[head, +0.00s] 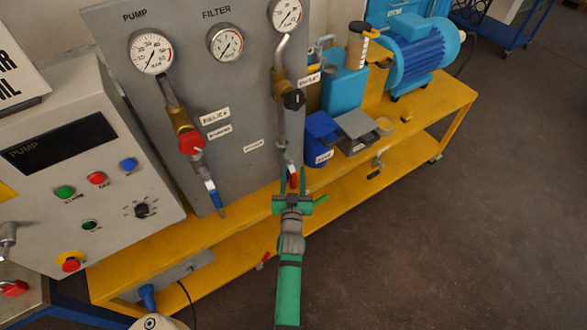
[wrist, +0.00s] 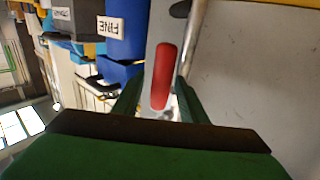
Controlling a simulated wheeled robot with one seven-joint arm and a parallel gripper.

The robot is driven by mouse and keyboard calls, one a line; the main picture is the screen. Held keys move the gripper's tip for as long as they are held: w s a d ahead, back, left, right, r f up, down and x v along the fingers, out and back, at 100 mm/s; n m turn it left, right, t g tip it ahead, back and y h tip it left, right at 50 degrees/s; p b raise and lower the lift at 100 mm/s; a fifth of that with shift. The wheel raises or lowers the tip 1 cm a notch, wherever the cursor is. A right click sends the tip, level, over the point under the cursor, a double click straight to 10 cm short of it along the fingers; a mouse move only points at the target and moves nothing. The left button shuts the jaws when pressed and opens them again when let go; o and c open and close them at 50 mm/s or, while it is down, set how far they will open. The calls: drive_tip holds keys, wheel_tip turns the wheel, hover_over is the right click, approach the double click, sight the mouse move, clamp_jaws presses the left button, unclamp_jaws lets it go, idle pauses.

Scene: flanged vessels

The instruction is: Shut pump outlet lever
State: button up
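A red lever handle (head: 293,181) hangs at the lower end of the right-hand pipe on the grey panel. In the wrist view the red handle (wrist: 162,75) stands lengthwise between my fingers. My gripper (head: 293,173) is open, with one green finger on each side of the handle. In the wrist view my gripper (wrist: 158,88) shows a narrow gap by the handle; I cannot tell if either finger touches it. A second lever with a blue handle (head: 215,198) is at the foot of the left pipe. No readable label sits by the red handle.
The grey panel (head: 240,110) with gauges stands behind the levers. A blue container (head: 320,138) and a grey box (head: 358,127) stand right of the red handle on the yellow bench (head: 445,95). A control box (head: 90,165) is at left. Open floor (head: 440,230) lies at right.

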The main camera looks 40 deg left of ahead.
drive_tip(key=shift+x, duration=1.3)
clamp_jaws()
